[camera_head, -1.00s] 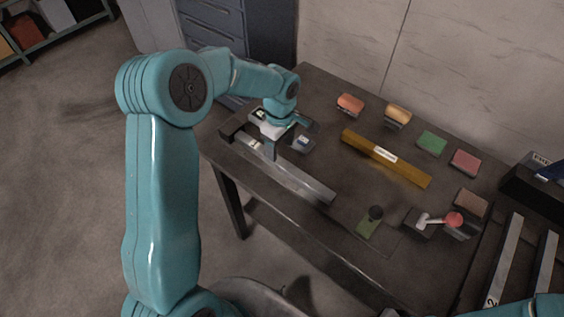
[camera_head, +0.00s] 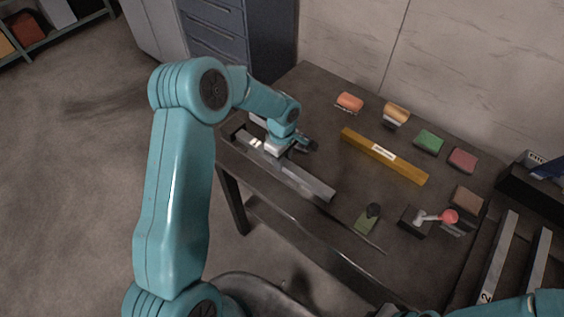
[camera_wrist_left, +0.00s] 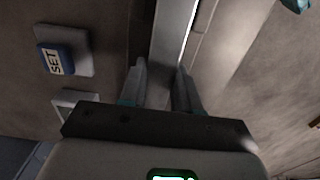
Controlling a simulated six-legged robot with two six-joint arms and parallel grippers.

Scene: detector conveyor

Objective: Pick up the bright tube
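The bright tube (camera_head: 312,184) is a long silver-grey square bar lying along the table's front edge. My left gripper (camera_head: 279,148) is low at the tube, towards its left end. In the left wrist view the tube (camera_wrist_left: 175,35) runs up between the two fingers of my left gripper (camera_wrist_left: 161,85). The fingers are apart, one on each side of the tube, with a small gap showing beside it. The gripper hides part of the tube in the head view. Part of my right arm shows at the lower right, but its gripper is out of view.
A yellow bar (camera_head: 384,155) with a white label lies behind the tube. Several coloured blocks, including a green one (camera_head: 429,141), lie along the back. A red-knobbed lever (camera_head: 436,216) and rails (camera_head: 497,255) are at the right.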

